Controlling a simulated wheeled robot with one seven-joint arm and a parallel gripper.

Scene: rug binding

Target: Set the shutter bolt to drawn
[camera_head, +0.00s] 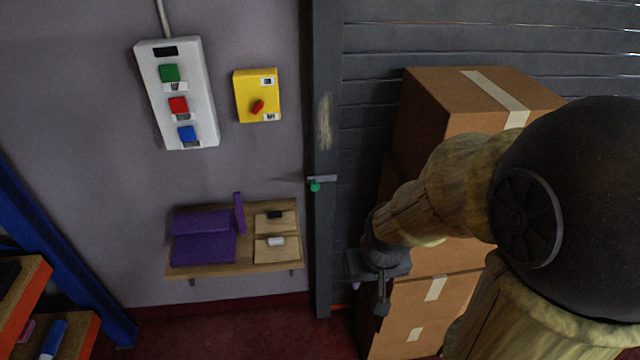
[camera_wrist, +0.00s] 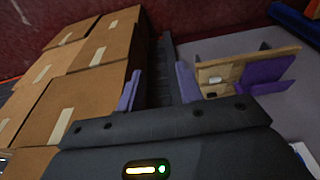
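The shutter bolt (camera_head: 323,178) is a small pale metal bar with a green knob (camera_head: 315,186), set on the dark upright post (camera_head: 325,120) at the left edge of the grey shutter. The bar lies across the post; I cannot tell which setting it is in. My gripper (camera_head: 381,298) is below and right of the bolt, apart from it, in front of the cardboard boxes. In the wrist view my gripper (camera_wrist: 158,85) has its two fingers spread with nothing between them. I cannot make out the bolt in the wrist view.
Stacked cardboard boxes (camera_head: 435,310) stand right of the post, close to my gripper. A wooden shelf (camera_head: 180,268) with purple pieces is left of the post. A white button panel (camera_head: 150,70) and a yellow switch box (camera_head: 247,88) hang on the wall above.

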